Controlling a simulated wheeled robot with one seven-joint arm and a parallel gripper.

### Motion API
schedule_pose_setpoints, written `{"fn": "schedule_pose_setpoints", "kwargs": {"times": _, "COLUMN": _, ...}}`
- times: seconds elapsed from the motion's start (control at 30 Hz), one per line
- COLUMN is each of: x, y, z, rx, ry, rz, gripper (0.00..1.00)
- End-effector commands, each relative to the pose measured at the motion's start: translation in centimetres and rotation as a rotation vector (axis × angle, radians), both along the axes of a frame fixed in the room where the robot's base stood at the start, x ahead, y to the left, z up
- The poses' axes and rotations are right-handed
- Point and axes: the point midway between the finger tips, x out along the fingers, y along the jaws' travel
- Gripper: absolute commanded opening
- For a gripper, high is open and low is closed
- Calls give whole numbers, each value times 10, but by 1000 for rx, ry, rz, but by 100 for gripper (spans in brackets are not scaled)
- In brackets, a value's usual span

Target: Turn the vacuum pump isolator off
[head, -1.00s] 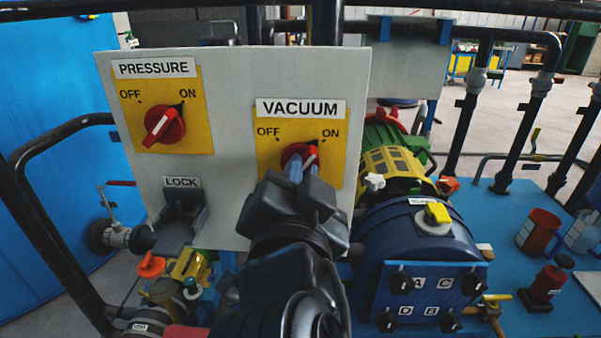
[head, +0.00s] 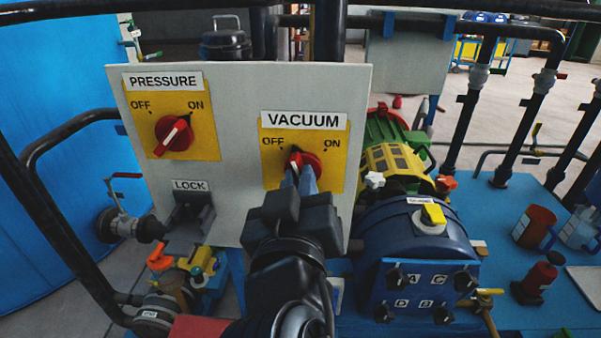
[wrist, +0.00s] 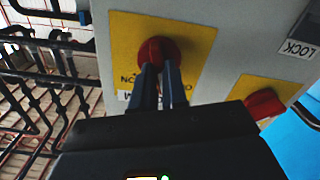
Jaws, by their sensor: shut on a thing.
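The vacuum isolator is a red rotary knob (head: 308,164) on a yellow plate under the VACUUM label, on the right of a grey panel (head: 236,100). In the head view its pointer leans up and left, toward the OFF mark. My gripper (head: 297,172) comes from below, its two blue-grey fingers shut on the knob's grip and hiding part of it. In the wrist view the fingers meet the red knob (wrist: 158,52), and the plate appears upside down with its label partly covered.
The pressure knob (head: 174,133) is on the panel's left, with the LOCK bracket (head: 192,212) below it. A blue pump body (head: 420,235) stands right of the panel. Black pipes (head: 60,130) run along the left.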

Motion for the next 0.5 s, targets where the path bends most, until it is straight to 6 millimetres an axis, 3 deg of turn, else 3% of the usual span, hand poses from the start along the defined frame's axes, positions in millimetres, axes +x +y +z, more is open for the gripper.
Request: {"fn": "schedule_pose_setpoints", "kwargs": {"times": 0.5, "x": 0, "y": 2, "z": 1, "rx": -372, "ry": 13, "rz": 0, "gripper": 0}}
